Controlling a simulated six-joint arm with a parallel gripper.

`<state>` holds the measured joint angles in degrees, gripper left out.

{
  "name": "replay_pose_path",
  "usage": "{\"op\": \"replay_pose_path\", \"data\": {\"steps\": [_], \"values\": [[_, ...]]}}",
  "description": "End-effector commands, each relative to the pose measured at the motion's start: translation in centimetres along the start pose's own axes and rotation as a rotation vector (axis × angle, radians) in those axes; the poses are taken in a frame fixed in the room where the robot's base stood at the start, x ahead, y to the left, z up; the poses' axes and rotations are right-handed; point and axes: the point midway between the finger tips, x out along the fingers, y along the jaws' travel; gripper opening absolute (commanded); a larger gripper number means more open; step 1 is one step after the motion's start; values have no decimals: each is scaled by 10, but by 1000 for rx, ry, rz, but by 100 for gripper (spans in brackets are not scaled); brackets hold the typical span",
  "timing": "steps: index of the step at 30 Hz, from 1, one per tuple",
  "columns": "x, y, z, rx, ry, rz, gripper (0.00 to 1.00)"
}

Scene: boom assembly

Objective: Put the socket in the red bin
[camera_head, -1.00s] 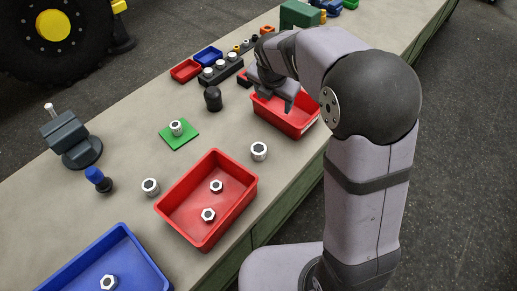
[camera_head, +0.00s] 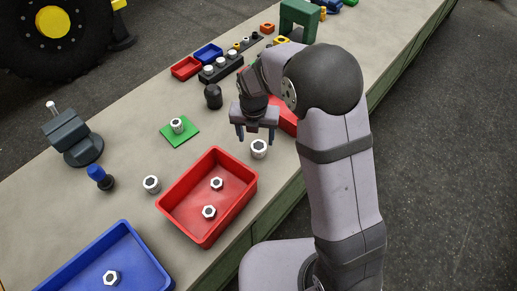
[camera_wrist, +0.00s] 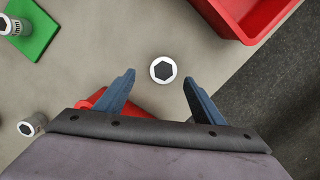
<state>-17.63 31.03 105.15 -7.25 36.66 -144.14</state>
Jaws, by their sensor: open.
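A white-grey socket (camera_head: 259,149) with a dark hex opening stands upright on the bench; it also shows in the wrist view (camera_wrist: 163,70), ahead of and between the fingertips. My gripper (camera_head: 255,138) is open and empty, just behind and above this socket, apart from it. In the wrist view the open fingers (camera_wrist: 158,78) are spread wide. Similar sockets stand on a green pad (camera_head: 168,139) and left of the near red bin (camera_head: 249,199). That bin holds two hex-topped metal pieces (camera_head: 216,184). Another red bin (camera_head: 288,121) is partly hidden behind my arm.
A blue bin (camera_head: 65,270) with a hex piece is at the front left. A vise (camera_head: 72,137), a blue-topped piece (camera_head: 98,177), a black cylinder (camera_head: 213,97) and a rack of sockets (camera_head: 220,69) stand on the bench. Bare bench lies around the nearest socket.

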Motion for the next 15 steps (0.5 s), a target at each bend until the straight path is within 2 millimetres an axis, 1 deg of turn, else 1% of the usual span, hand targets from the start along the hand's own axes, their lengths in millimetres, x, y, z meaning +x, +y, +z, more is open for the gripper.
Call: {"op": "replay_pose_path", "data": {"steps": [4,9,15], "values": [[5,0,0,1,1,-1,62],[18,-1,0,1,1,-1,62],[22,-1,0,1,0,0,62]]}}
